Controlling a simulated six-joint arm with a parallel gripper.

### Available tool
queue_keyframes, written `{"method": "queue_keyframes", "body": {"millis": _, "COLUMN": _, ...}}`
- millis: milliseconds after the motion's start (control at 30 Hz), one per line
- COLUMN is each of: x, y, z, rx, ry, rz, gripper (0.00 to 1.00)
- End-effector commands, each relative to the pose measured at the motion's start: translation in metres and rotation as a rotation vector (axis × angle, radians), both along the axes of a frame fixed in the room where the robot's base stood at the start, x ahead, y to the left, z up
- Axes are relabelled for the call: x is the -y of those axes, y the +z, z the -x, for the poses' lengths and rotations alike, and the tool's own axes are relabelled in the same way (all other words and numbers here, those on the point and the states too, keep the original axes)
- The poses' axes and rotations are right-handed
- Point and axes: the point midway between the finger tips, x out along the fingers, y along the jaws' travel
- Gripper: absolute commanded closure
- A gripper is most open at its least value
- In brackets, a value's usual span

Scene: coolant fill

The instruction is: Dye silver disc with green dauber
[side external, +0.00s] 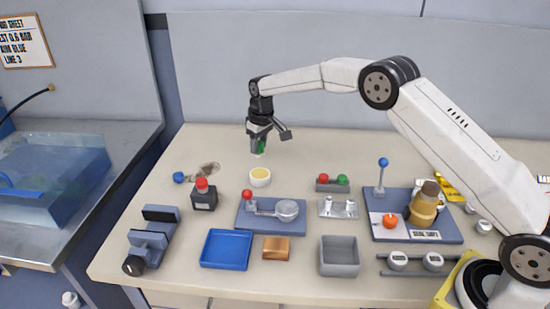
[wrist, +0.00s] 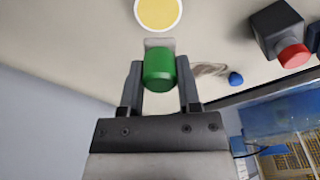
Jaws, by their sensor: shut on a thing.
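My gripper (side external: 258,148) is shut on the green dauber (wrist: 159,70), holding it between its two fingers above the back left of the table. In the side view only a little green of the dauber shows, with a pale lower end. A silver disc (side external: 288,209) sits on a blue base plate (side external: 270,228) with a red-knobbed lever beside it, in front and to the right of my gripper. The disc is not in the wrist view. A white cup with yellow content (side external: 260,177) stands just in front of the gripper; it also shows in the wrist view (wrist: 158,12).
A black box with a red button (side external: 203,197) and a grey smear with a blue knob (side external: 179,177) lie left. A block with red and green tops (side external: 332,184), blue tray (side external: 227,249), grey bin (side external: 340,256) and spray-table plate (side external: 412,229) stand around. The back strip is clear.

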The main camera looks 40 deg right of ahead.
Motion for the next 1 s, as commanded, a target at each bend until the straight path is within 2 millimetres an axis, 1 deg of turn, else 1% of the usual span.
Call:
{"method": "queue_keyframes", "body": {"millis": 267, "x": 0.000, "y": -0.015, "z": 0.000, "rx": -0.001, "ry": 0.001, "rz": -0.001, "gripper": 1.00}}
{"method": "queue_keyframes", "body": {"millis": 700, "x": 0.000, "y": -0.048, "z": 0.000, "rx": 0.002, "ry": 0.001, "rz": -0.001, "gripper": 1.00}}
{"method": "queue_keyframes", "body": {"millis": 1000, "x": 0.000, "y": -0.057, "z": 0.000, "rx": 0.003, "ry": 0.002, "rz": -0.001, "gripper": 1.00}}
